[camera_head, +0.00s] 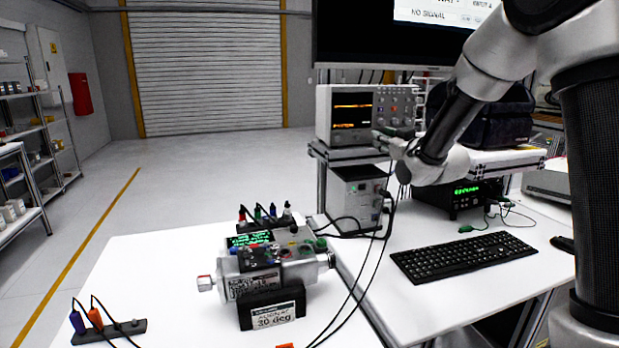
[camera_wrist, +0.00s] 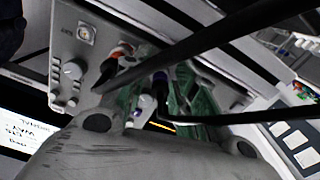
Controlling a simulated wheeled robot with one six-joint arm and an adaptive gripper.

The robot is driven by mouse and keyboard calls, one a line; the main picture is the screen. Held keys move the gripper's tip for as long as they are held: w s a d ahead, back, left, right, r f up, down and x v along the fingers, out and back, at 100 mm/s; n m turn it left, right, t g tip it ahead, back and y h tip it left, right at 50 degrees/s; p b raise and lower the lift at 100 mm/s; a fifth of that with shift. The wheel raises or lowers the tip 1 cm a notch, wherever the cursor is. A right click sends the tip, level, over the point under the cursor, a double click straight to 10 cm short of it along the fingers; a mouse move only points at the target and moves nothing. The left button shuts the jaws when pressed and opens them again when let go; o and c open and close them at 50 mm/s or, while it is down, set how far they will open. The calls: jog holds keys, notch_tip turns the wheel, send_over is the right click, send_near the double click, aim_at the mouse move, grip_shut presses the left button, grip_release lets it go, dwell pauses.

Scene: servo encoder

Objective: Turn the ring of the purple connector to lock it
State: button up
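A purple-blue connector (camera_head: 78,322) stands in a dark holder (camera_head: 136,328) at the front left of the white table, with a black cable on it. An orange connector (camera_head: 95,317) stands beside it. The servo unit (camera_head: 270,268) lies on the table to the right. My gripper (camera_head: 382,138) is far from that holder, raised in front of the oscilloscope.
A rear holder (camera_head: 262,224) carries several coloured connectors. The oscilloscope (camera_head: 350,113) stands above a grey box (camera_head: 357,190). Black cables (camera_head: 372,262) hang from there across the table's edge. A keyboard (camera_head: 463,256) lies at right.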

jog(key=c, duration=0.6)
jog(key=m, duration=0.4)
jog(key=o, duration=0.6)
jog(key=shift+s, duration=0.1)
